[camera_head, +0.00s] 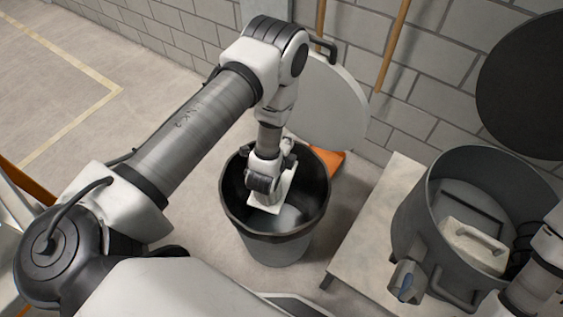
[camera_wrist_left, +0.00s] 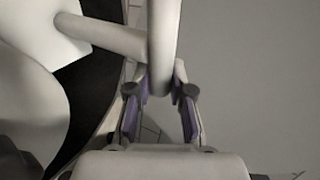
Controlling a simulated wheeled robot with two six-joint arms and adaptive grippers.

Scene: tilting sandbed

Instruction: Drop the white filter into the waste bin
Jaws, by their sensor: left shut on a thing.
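The waste bin (camera_head: 244,219) is a dark-rimmed grey bucket standing upright on the floor in the middle of the head view. My left gripper (camera_head: 268,186) points down into its mouth. The white filter (camera_head: 270,203) shows as a pale flat piece at the gripper, within the bin's opening; the gripper and wrist hide much of it. In the left wrist view, the gripper (camera_wrist_left: 160,95) is shut on a pale, bar-like part of the filter (camera_wrist_left: 163,45). Whether the filter touches the bin cannot be told. My right gripper does not show clearly.
A grey metal pot (camera_head: 425,205) stands on a pale platform (camera_head: 375,215) to the right, with a white handled piece (camera_head: 473,245) inside. A pale disc (camera_head: 335,100) leans by the block wall behind the bin. An orange dustpan-like piece (camera_head: 328,160) lies behind it.

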